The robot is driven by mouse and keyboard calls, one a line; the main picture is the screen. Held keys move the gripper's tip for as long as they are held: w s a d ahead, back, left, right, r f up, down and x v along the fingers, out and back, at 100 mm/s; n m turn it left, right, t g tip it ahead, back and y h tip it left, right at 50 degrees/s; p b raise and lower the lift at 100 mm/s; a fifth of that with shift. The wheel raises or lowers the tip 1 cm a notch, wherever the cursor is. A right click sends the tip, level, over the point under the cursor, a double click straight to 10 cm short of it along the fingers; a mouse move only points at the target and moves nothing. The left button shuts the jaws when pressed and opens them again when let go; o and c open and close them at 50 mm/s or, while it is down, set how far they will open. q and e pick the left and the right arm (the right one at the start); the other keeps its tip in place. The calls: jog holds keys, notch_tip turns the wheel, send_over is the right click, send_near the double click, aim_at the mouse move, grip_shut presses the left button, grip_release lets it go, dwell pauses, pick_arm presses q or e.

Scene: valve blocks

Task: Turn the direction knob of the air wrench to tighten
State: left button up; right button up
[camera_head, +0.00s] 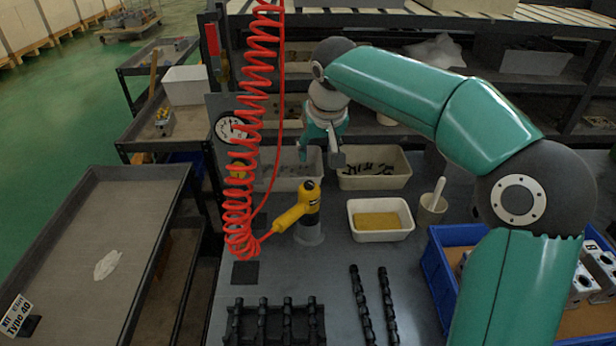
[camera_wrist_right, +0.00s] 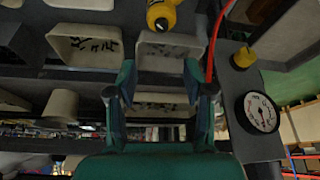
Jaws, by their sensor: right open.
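The yellow air wrench (camera_head: 297,211) stands in a grey round holder on the bench, its handle joined to a coiled red hose. A small dark round part shows on its top end; I cannot tell whether it is the direction knob or which way it is set. In the right wrist view the wrench (camera_wrist_right: 163,14) is cut off at the top edge, with a dark round spot on its end. My right gripper (camera_head: 321,157) is open and empty, above and behind the wrench, apart from it. Its two fingers (camera_wrist_right: 157,92) also show in the wrist view. My left gripper is out of view.
The coiled red hose (camera_head: 238,190) hangs left of the wrench, near a pressure gauge (camera_head: 231,128). White bins (camera_head: 374,182) stand behind it. A bin with yellow contents (camera_head: 381,238) and a cup (camera_head: 432,216) stand to the right. Black shafts (camera_head: 361,300) lie in front.

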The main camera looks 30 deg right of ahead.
aim_at(309, 184)
jog(key=p+x, duration=0.1)
jog(key=x, duration=1.3)
jog(key=shift+s+a+f, duration=0.1)
jog(key=shift+a+f, duration=0.05)
